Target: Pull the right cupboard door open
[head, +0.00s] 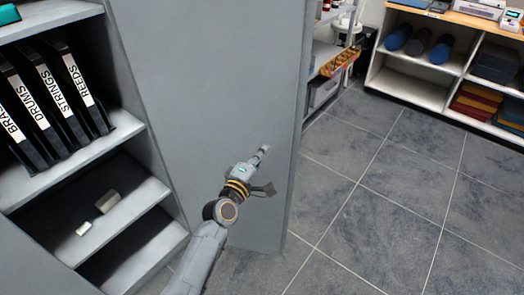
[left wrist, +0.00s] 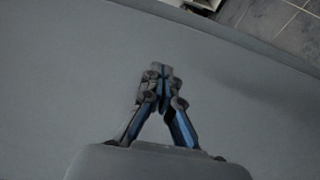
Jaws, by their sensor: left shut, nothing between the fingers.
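The right cupboard door (head: 215,90) is a tall, plain grey panel in the head view. It stands swung out from the cupboard, with the shelves (head: 140,215) showing open to its left. My left gripper (head: 264,150) is in front of the panel's face, near its free edge, shut and empty. In the left wrist view the shut fingers (left wrist: 161,75) lie over the grey door surface (left wrist: 240,110), with floor beyond its edge. Whether the fingertips touch the panel I cannot tell. No handle shows. My right gripper is not in view.
A grey panel (head: 30,270) fills the lower left corner. Tiled floor (head: 400,190) is clear to the right. A low shelf unit (head: 410,88) stands at the back right.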

